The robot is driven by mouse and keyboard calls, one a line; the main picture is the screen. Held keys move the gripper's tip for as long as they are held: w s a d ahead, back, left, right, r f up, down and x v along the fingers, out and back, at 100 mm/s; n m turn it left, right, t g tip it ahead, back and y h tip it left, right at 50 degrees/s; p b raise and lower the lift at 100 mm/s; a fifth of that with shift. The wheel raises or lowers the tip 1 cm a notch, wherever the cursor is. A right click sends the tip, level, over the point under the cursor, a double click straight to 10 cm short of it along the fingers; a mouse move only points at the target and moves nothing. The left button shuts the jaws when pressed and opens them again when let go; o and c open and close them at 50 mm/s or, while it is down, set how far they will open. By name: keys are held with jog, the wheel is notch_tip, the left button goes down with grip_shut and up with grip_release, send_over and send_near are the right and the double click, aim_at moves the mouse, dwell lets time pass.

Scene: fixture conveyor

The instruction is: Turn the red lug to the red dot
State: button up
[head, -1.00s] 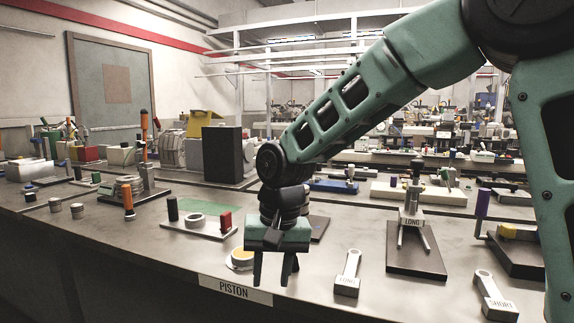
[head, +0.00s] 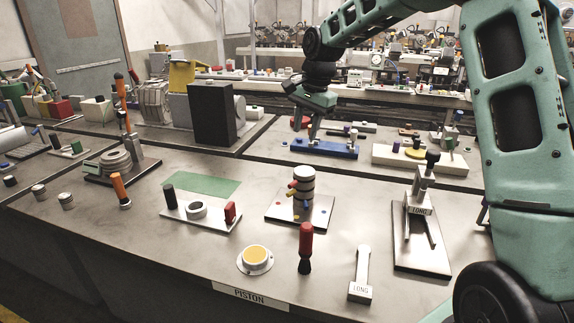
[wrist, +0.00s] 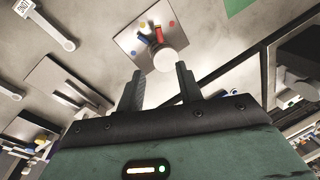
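The stack of dark and light rings (head: 303,190) stands upright on a grey plate (head: 318,214) with coloured dots. The red lug (head: 293,184) sticks out to the left of the stack, above a yellow lug; a blue lug also shows. In the wrist view the red lug (wrist: 159,35) and the red dot (wrist: 172,23) are apart. The red dot also shows at the plate's left in the head view (head: 277,201). My gripper (head: 313,137) is raised beyond the stack, apart from it. In the wrist view its fingers (wrist: 159,78) are spread and empty.
A red-handled tool (head: 305,245) stands in front of the plate, near a yellow-topped piston (head: 256,256) and a LONG wrench (head: 361,274). A blue block (head: 324,148) lies behind. A dark box (head: 211,114) stands at the back left.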

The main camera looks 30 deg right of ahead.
aim_at(293, 182)
jog(key=w+f+p, duration=0.1)
jog(key=f, duration=0.4)
jog(key=w+a+f, duration=0.1)
jog(key=f, duration=0.5)
jog(key=w+f+p, duration=0.1)
jog(key=f, duration=0.5)
jog(key=shift+a+p, duration=0.25)
jog(key=shift+p, duration=0.1)
grip_shut()
